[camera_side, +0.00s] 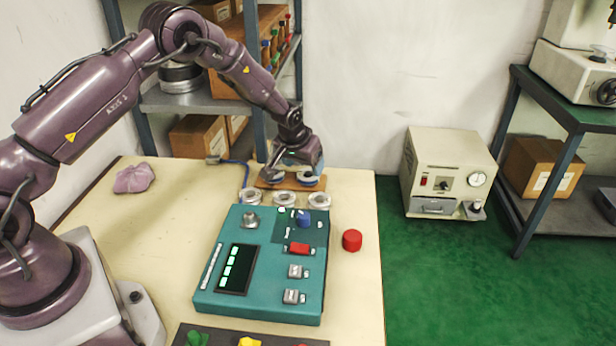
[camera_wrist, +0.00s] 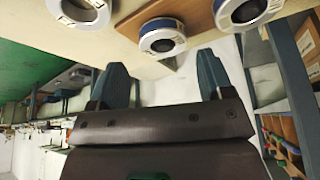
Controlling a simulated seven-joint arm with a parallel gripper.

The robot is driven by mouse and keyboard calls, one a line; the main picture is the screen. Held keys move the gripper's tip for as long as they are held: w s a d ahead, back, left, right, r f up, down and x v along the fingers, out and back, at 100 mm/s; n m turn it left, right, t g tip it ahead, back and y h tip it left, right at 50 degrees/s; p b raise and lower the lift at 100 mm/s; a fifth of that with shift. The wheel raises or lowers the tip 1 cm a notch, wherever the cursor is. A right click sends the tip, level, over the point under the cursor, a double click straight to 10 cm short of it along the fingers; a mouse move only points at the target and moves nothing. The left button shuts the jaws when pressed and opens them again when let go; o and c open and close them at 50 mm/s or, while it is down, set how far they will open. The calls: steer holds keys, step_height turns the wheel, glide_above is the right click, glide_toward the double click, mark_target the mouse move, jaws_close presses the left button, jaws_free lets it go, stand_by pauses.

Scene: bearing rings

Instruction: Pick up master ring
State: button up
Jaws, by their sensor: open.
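I cannot tell which ring is the master ring. My gripper (camera_side: 292,166) is over the board, close to these rings and partly hiding them. In the wrist view its two blue-grey fingers (camera_wrist: 163,77) are wide apart, with nothing between them.
Three pale metal rings, left (camera_side: 250,196), middle (camera_side: 285,198) and right (camera_side: 319,200), stand in front of the board. A teal control box (camera_side: 215,290) fills the table's middle.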

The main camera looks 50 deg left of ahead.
mark_target(308, 173)
steer(key=shift+x, duration=2.4)
steer(key=shift+w+a+r, duration=0.15)
steer(key=shift+w+a, duration=0.05)
steer(key=c, duration=0.9)
steer(key=shift+o, duration=0.2)
steer(key=shift+r, duration=0.1)
